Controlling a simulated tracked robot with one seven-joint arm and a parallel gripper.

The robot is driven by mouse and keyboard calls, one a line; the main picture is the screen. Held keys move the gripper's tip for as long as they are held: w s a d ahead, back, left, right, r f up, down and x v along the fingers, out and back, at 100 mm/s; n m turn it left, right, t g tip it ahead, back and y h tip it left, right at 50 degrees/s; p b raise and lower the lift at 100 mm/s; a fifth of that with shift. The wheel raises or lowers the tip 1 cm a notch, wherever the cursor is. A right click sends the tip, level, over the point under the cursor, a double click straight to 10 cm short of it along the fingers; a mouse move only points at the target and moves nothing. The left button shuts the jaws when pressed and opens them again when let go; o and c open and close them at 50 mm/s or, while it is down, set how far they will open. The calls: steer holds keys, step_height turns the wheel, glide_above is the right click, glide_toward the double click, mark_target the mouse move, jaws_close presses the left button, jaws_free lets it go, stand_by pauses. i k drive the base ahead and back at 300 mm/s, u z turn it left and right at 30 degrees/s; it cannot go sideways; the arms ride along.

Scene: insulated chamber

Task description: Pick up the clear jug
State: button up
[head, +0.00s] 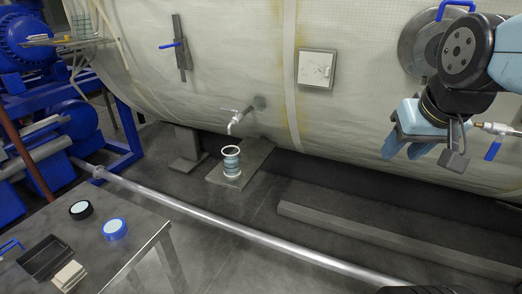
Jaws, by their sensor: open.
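A clear jug (231,163), a small glassy vessel with a bluish tint, stands upright on a grey floor plate (252,160) below a tap (240,118) on the chamber wall. I cannot tell what is in it. My gripper (405,153) is at the upper right, high in front of the chamber wall, with its light blue fingers pointing down. It is open, appears empty, and is well to the right of the jug, apart from it.
A long pipe (230,225) crosses the floor in front of the jug. A metal table (120,250) at lower left holds two round rolls, a black tray and pale blocks. Blue machinery (70,115) stands at left. A long low beam (370,228) lies at right.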

mark_target(231, 153)
steer(key=z, duration=0.05)
steer(key=i, duration=0.9)
steer(key=u, duration=0.6)
